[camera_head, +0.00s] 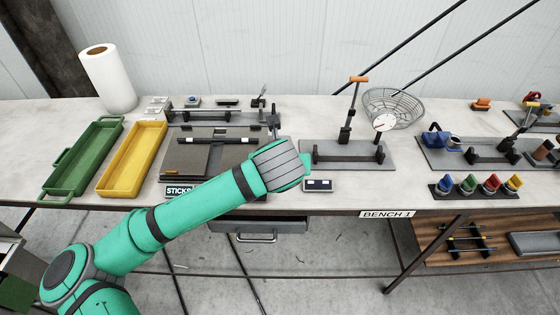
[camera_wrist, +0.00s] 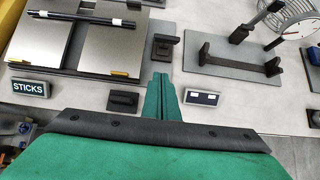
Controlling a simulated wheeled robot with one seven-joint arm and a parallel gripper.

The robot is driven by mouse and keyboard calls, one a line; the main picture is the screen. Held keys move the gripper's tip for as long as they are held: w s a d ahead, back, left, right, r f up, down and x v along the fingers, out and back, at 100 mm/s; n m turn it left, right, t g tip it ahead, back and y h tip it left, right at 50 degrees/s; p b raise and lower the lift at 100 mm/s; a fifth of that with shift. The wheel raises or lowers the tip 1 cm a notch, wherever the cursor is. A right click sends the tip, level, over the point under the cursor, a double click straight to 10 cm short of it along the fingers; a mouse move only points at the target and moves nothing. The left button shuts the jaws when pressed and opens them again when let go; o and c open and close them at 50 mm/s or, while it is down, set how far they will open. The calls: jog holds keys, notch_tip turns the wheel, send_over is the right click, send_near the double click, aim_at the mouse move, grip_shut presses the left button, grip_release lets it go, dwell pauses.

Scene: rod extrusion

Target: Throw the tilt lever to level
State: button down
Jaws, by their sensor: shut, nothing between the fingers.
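My gripper (camera_wrist: 160,80) is shut and empty in the wrist view, its green fingers pointing toward a small black lever (camera_wrist: 165,42) on a grey base, with a gap between. In the head view the gripper is hidden behind my wrist, and a black lever (camera_head: 274,122) stands just beyond it. The lever is at the right edge of a grey two-panel tray (camera_head: 190,152) with a STICKS label (camera_head: 179,190); the tray also shows in the wrist view (camera_wrist: 98,50). I cannot tell which lever setting is level. A taller lever with an orange handle (camera_head: 358,79) stands farther right.
A grey rod fixture (camera_head: 350,165) lies right of my wrist, with a wire basket (camera_head: 395,105) and dial (camera_head: 383,121) behind. Yellow (camera_head: 132,158) and green (camera_head: 55,190) trays and a paper roll (camera_head: 108,78) stand left. A small display (camera_head: 318,185) is near the front edge.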

jog(key=w+f, duration=0.1)
jog(key=w, duration=0.5)
jog(key=shift+w+f, duration=0.15)
jog(key=shift+w, duration=0.15)
jog(key=shift+d, duration=0.1)
